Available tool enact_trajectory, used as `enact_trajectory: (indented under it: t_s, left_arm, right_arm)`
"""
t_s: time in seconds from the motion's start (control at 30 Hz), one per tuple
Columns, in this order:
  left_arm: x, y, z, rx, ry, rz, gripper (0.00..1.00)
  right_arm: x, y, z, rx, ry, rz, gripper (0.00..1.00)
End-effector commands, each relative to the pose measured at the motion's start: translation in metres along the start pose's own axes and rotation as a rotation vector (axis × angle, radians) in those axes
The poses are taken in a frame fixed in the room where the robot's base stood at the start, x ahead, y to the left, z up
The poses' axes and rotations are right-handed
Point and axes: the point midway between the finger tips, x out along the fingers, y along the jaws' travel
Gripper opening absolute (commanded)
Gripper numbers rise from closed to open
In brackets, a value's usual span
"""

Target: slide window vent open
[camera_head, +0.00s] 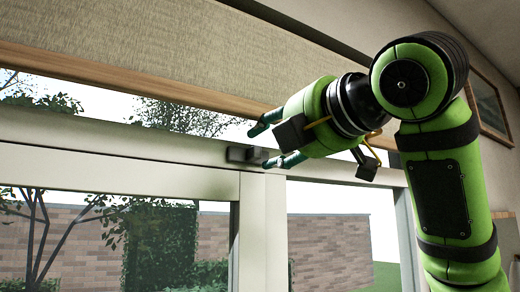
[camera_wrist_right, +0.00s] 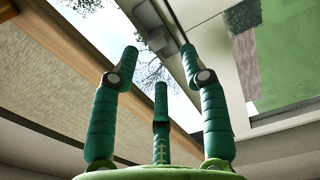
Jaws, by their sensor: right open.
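The window has a pale frame (camera_head: 120,165) with a narrow upper pane (camera_head: 180,117) and larger panes below. A small grey block (camera_head: 243,154), which looks like the vent's handle, sits on the horizontal bar near the upright. My right gripper (camera_head: 265,145) is open, with teal fingers spread. Its fingertips are close to the block's right end; whether they touch it I cannot tell. In the right wrist view the block (camera_wrist_right: 156,38) lies beyond and between the open fingertips (camera_wrist_right: 158,60). My left gripper is out of view.
A woven blind (camera_head: 150,45) with a wooden bottom rail (camera_head: 120,83) hangs just above the upper pane. A framed picture (camera_head: 488,103) is on the wall at the right. Trees and a brick wall show outside through the glass.

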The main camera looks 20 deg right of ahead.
Motion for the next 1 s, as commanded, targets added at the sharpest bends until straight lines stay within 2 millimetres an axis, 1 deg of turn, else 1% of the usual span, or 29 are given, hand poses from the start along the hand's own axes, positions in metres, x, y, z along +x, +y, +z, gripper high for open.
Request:
enact_trajectory:
  t_s: [0.03,0.1,0.2,0.33,0.5,1.0]
  left_arm:
    - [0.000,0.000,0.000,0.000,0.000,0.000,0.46]
    - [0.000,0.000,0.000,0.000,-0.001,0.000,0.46]
    - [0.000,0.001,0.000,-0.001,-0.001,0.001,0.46]
    - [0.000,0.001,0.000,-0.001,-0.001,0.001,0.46]
    - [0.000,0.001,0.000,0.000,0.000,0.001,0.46]
    - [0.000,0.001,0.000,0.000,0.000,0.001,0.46]
  right_arm:
    - [-0.013,0.001,0.000,-0.002,0.000,0.005,0.45]
    - [-0.027,0.001,-0.001,-0.001,0.001,0.006,0.45]
    - [-0.044,0.001,-0.001,-0.002,0.000,0.004,0.45]
    - [-0.059,0.001,-0.002,0.000,0.001,0.002,0.45]
    - [-0.065,0.000,-0.002,-0.001,0.000,0.001,0.45]
    - [-0.065,0.000,-0.002,-0.001,0.001,0.001,0.45]
